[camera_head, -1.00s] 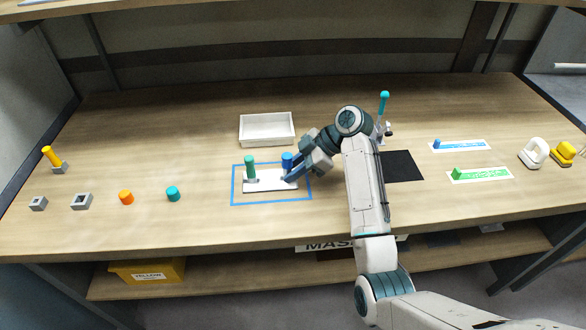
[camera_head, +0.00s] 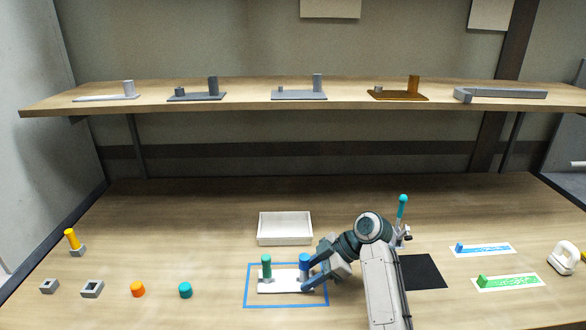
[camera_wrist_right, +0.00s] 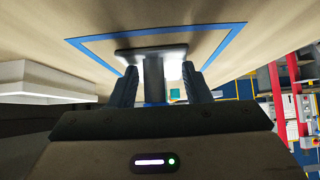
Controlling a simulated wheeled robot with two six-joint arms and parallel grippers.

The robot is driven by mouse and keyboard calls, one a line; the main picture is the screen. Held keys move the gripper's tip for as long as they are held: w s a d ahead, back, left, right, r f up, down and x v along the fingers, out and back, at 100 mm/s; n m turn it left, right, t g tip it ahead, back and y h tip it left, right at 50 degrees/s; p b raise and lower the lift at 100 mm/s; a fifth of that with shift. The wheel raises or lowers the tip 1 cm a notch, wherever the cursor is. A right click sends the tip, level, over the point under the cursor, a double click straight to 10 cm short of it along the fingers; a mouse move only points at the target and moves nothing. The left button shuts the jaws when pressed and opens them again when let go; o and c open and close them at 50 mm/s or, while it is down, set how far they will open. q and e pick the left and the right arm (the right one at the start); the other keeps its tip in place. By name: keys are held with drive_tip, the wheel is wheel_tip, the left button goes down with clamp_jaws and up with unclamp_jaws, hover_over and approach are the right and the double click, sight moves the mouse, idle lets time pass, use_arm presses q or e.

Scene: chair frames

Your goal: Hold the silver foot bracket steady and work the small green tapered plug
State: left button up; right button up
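A pale, silver-white foot bracket plate (camera_head: 283,285) lies inside a blue outlined rectangle on the table. My left gripper is out of view.
A white tray (camera_head: 285,229) stands behind the bracket. Grey square blocks (camera_head: 92,289), an orange piece (camera_head: 137,289) and a teal piece (camera_head: 185,290) are to the left. A teal-topped stand (camera_head: 402,211) and black mat (camera_head: 420,271) are right of my arm.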

drive_tip(key=v, duration=0.7)
drive_tip(key=shift+d+r, duration=0.15)
idle(0.4)
